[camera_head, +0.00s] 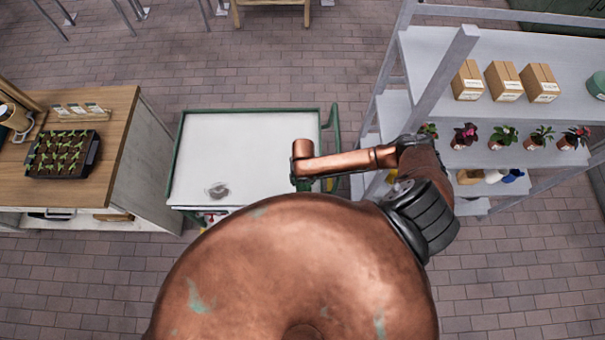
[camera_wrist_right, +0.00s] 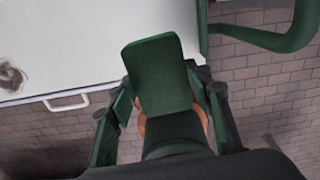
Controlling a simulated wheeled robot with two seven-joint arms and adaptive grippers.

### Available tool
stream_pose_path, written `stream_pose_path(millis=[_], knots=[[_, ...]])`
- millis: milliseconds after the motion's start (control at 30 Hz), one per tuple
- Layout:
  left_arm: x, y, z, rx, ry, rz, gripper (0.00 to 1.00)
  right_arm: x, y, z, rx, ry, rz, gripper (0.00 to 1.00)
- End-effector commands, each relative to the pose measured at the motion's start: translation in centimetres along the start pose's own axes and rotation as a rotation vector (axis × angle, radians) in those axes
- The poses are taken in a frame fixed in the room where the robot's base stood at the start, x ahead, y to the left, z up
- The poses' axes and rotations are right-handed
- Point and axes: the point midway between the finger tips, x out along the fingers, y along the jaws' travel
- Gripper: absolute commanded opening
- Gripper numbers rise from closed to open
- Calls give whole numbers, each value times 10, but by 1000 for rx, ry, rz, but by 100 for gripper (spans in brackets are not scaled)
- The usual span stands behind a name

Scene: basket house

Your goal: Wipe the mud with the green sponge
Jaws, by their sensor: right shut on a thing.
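The mud (camera_head: 217,189) is a small grey-brown smear near the front left of the white cart top (camera_head: 250,135). It also shows at the left edge of the right wrist view (camera_wrist_right: 11,77). My right gripper (camera_wrist_right: 166,88) is shut on the green sponge (camera_wrist_right: 154,62), a rounded flat block that points away from the wrist. In the right wrist view the sponge overlaps the cart's edge and is to the right of the mud, apart from it. In the head view my right arm reaches left over the cart's right side; the sponge is not clear there. My left gripper is not in view.
The cart has a green rim and a green handle (camera_wrist_right: 268,36). A wooden bench with a seedling tray (camera_head: 62,153) stands left. A grey shelf with boxes (camera_head: 503,81) and potted plants (camera_head: 503,137) stands right. Most of the cart top is bare.

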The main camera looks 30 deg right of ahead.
Motion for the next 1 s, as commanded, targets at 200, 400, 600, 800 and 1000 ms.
stream_pose_path(millis=[200,400,600,800,1000], knots=[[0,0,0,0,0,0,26,0,0,0,0,0,-1,45],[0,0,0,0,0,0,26,0,0,0,0,0,0,32],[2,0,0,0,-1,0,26,0,2,3,20,-1,1,26],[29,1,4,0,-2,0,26,-7,17,26,269,-3,7,26],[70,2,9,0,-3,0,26,-28,42,56,725,8,15,26]])
